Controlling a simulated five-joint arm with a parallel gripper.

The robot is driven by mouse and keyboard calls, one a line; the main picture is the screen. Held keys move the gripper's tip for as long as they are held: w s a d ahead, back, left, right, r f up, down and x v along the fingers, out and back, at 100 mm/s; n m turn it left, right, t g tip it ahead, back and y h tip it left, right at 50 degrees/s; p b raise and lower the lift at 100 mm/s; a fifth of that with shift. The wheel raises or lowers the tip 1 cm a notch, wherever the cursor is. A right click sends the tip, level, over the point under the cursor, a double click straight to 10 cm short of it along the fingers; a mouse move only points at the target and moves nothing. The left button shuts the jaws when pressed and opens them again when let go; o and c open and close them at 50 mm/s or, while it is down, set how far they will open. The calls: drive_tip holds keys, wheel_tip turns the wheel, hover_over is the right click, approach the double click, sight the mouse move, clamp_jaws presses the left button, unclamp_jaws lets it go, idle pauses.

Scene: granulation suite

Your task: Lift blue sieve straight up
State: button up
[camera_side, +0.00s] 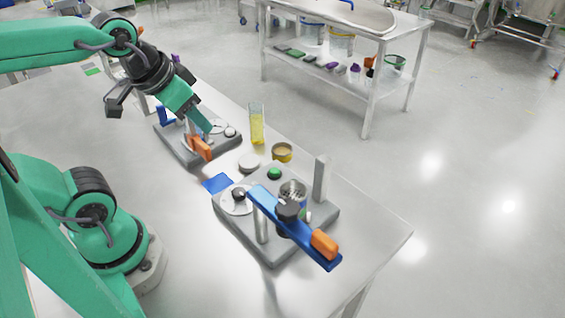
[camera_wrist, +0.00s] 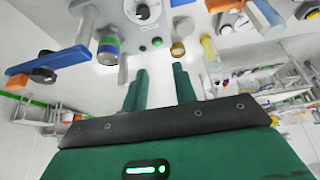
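In the wrist view a short round stack with blue, gold and green bands (camera_wrist: 108,47) stands on the near station; its blue band looks like the blue sieve. In the side view a metal mesh cup (camera_side: 293,189) at the same station seems to be its top, and the blue lever hides its lower part. My gripper (camera_side: 209,126) is over the far station, well away from the stack. In the wrist view its two green fingers (camera_wrist: 160,75) are apart with nothing between them.
The near station has a blue lever (camera_side: 315,250) with an orange handle, a black knob (camera_side: 288,210), a grey post (camera_side: 321,180) and a dial. The far station (camera_side: 222,146) has an orange handle.

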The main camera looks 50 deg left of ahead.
drive_tip(key=w, duration=0.1)
drive_tip(key=g, duration=0.6)
hover_over(285, 184)
wheel_tip(285, 184, down, 6)
drive_tip(key=shift+f+m, duration=0.2)
drive_tip(key=shift+m, duration=0.1)
drive_tip(key=shift+w, duration=0.1)
drive_tip(key=shift+f, duration=1.3)
drive_tip(key=shift+f, duration=2.6)
